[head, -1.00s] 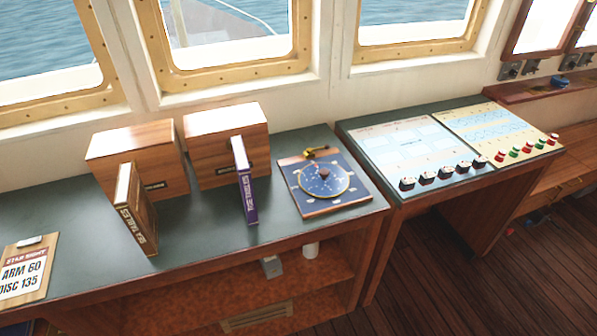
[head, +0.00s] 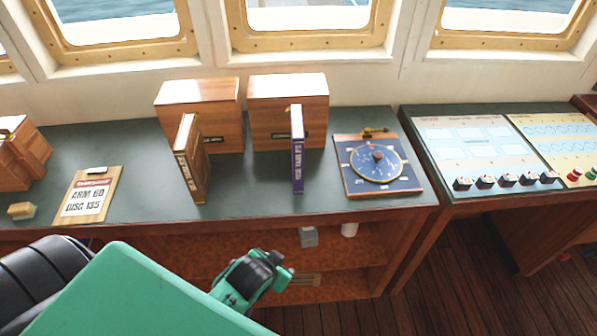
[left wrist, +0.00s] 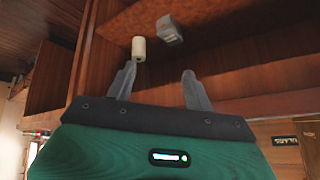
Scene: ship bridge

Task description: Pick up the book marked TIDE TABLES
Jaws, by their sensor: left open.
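Two books stand upright on the dark console top, spines toward me. The brown book (head: 190,160) stands in front of the left wooden box, and its spine lettering appears to include TABLES. The purple book (head: 298,160) stands in front of the right wooden box; its spine lettering is too small to read surely. My left gripper (head: 280,274) is below and in front of the console edge, apart from both books. In the left wrist view its two fingers (left wrist: 158,82) are spread with nothing between them. Neither book shows clearly there. My right gripper is not in view.
Wooden boxes (head: 198,95) (head: 288,88) stand behind the books. A clipboard (head: 88,196) lies left, a blue dial board (head: 376,165) right. A shelf below holds a grey box (head: 308,237) and a white cylinder (head: 349,229). The console top between clipboard and brown book is clear.

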